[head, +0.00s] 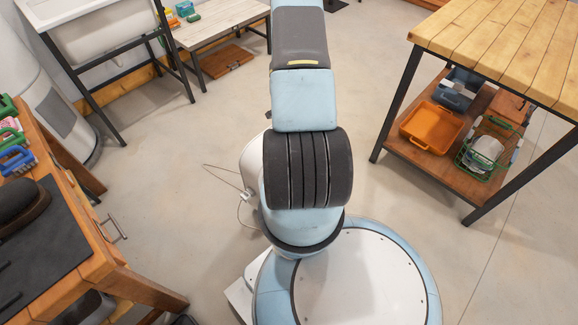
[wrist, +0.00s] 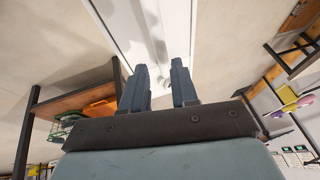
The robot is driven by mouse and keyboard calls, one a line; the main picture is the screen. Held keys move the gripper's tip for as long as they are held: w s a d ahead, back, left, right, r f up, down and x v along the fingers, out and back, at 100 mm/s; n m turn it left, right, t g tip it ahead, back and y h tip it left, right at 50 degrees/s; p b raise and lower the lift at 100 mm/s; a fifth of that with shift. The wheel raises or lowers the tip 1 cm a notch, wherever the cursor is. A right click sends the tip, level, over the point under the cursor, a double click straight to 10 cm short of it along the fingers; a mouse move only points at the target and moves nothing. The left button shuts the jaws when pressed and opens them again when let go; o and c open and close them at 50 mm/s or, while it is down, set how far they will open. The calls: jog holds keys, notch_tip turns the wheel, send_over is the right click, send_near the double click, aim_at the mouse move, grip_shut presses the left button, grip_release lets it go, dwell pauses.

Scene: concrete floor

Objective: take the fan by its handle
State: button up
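I cannot make out a fan or its handle in either view. A small dark object (head: 337,5) is cut off by the top edge of the head view, and I cannot tell what it is. My gripper (wrist: 159,78) shows in the wrist view with its two dark fingers apart and nothing between them. Behind the fingers there is only a white panel-like surface at some distance. In the head view my arm runs up out of the frame, so my gripper is not seen there.
A wooden workbench (head: 480,40) at right has a lower shelf with an orange tray (head: 430,127) and a green wire basket (head: 487,150). Another bench (head: 75,262) stands at left. A sink (head: 105,30) and a low table (head: 215,22) are at the back. Concrete floor between is mostly clear.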

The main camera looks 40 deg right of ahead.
jog(key=shift+x, duration=2.7)
jog(key=shift+w, duration=0.15)
grip_shut()
jog(key=shift+r, duration=0.1)
